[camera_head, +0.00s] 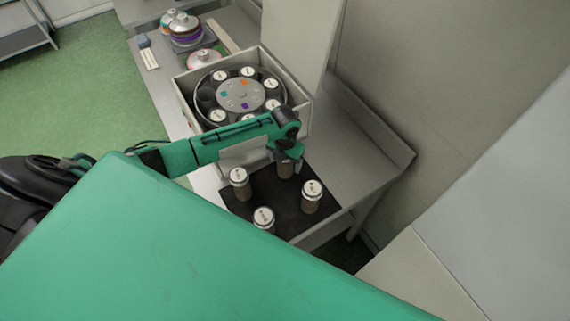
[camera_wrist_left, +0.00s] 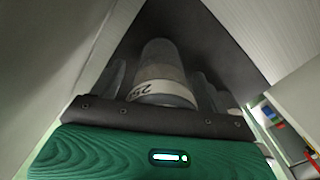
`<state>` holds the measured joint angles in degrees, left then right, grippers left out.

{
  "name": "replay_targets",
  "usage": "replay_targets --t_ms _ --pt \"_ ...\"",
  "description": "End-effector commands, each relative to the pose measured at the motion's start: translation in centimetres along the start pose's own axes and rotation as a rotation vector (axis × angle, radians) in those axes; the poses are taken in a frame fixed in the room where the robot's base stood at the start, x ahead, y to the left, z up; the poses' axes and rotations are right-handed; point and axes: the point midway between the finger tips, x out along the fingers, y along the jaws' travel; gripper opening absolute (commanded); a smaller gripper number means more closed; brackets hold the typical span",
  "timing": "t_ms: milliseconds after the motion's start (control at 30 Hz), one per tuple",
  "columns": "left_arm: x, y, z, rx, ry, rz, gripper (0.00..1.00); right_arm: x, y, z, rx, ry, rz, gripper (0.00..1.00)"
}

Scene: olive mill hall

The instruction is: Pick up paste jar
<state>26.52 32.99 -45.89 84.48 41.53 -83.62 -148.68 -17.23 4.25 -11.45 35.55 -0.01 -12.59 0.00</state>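Several paste jars with white labelled lids stand on a black mat (camera_head: 285,208) at the table's front end: a left jar (camera_head: 238,186), a right jar (camera_head: 311,201) and a front jar (camera_head: 264,222). My left gripper (camera_head: 293,168) points down at the back jar (camera_head: 284,169), which it partly hides. In the left wrist view this jar (camera_wrist_left: 161,72) lies between the two fingers of the left gripper (camera_wrist_left: 160,88), its white numbered band close to the palm. The fingers look open, with a gap at the jar's left side. My right gripper is not in view.
Behind the arm, an open-topped grey box (camera_head: 303,108) holds a round carousel (camera_head: 241,95) with several white-topped jars. Colourful lidded containers (camera_head: 186,30) stand at the table's far end. A wall panel rises close behind the table. The table right of the mat is bare.

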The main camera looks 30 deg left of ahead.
Motion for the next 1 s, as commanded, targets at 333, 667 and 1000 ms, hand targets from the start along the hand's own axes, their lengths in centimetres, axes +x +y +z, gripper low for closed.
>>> replay_targets --t_ms 333,667,1000 --pt "-0.1 0.0 0.1 0.000 -0.001 0.000 0.23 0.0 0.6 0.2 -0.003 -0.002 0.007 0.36" --pt "-0.7 0.0 0.1 0.000 -0.002 -0.001 0.23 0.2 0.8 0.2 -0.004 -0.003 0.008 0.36" --pt "-7.2 0.1 0.3 0.002 -0.009 0.000 0.23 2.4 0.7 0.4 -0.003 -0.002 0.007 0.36"
